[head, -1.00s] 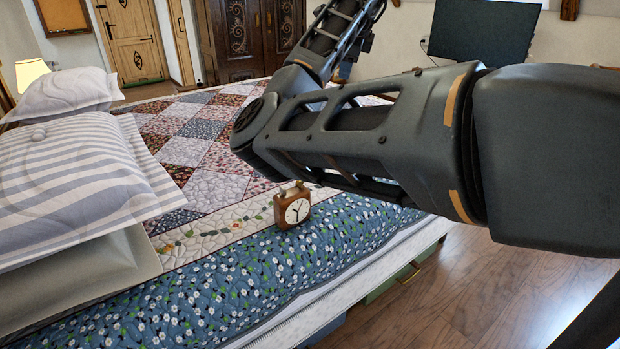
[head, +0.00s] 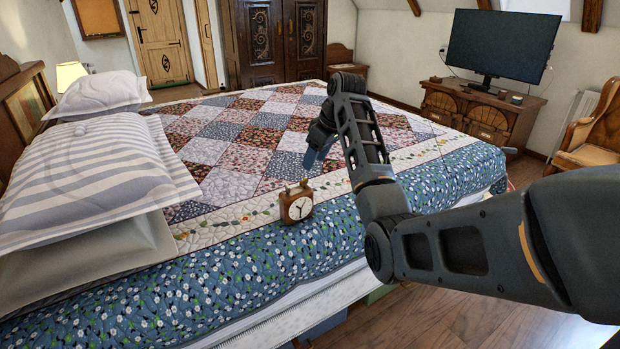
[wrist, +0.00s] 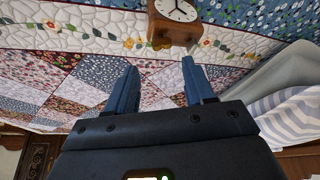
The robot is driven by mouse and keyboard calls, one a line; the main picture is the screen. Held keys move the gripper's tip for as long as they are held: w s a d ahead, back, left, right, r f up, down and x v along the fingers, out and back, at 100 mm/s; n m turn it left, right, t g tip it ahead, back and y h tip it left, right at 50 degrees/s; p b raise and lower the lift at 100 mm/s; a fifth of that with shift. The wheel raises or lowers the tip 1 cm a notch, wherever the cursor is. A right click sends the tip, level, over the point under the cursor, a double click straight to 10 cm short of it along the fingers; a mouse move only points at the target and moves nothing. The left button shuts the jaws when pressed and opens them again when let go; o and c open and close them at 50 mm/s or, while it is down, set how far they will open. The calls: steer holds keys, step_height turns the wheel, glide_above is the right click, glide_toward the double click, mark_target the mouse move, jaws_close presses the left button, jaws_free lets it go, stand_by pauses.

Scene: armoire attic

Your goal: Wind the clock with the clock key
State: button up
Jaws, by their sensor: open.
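A small brown alarm clock (head: 297,205) with a white dial stands upright on the quilt near the bed's front edge. It also shows at the top of the wrist view (wrist: 174,22), upside down there. My gripper (head: 309,163) is above the bed just behind the clock, pointing down. In the wrist view its two blue fingers (wrist: 157,84) are spread with nothing between them, and the clock is beyond their tips, apart from them. I cannot make out a separate clock key in either view.
The bed has a patchwork quilt (head: 225,185) and striped pillows (head: 90,180) at the left. A monitor (head: 503,45) stands on a wooden cabinet (head: 465,112) at the back right. Wooden floor (head: 450,315) is clear at the front right. A chair (head: 592,140) stands at the right.

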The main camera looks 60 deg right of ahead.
mark_target(304, 180)
steer(key=x, duration=0.8)
steer(key=shift+s+a+f, duration=0.1)
steer(key=shift+a, duration=0.1)
steer(key=shift+c, duration=0.3)
jaws_close()
steer(key=shift+a+r+m+p, duration=0.1)
steer(key=shift+r+m+p, duration=0.35)
steer(key=shift+p, duration=0.55)
steer(key=shift+a+f+m+h+p, duration=0.1)
steer(key=shift+m+h+p, duration=0.2)
steer(key=shift+m+p, duration=0.25)
steer(key=shift+m+g+h+p, duration=0.3)
steer(key=shift+m+g+p, duration=0.1)
steer(key=shift+m+p, duration=0.55)
steer(key=shift+f+m+h, duration=0.25)
steer(key=shift+m+h, duration=0.05)
steer(key=shift+m, duration=0.25)
